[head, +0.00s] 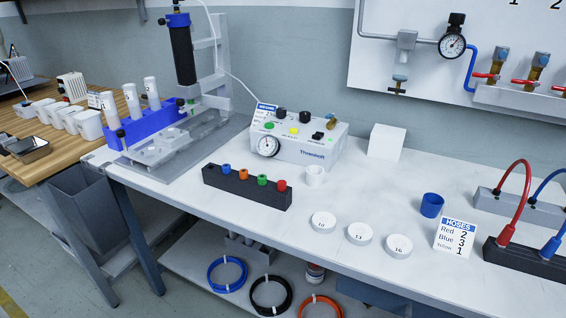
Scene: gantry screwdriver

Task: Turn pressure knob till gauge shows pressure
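A light grey control box (310,149) stands on the white table near the middle. A round white gauge (268,146) is on its front left; its reading is too small to tell. Black knobs (281,114) and (305,117) sit along its top back, with coloured buttons in front of them. Another round gauge (452,46) hangs on the white wall panel at the upper right, with a black knob (456,19) above it; its reading is also too small to tell. Neither of my grippers is in view.
A black rack with coloured fittings (247,187) stands in front of the control box. A blue fixture (153,122) is left of it. White numbered lids (360,234), a blue cup (432,205) and a hose card (455,238) lie to the right.

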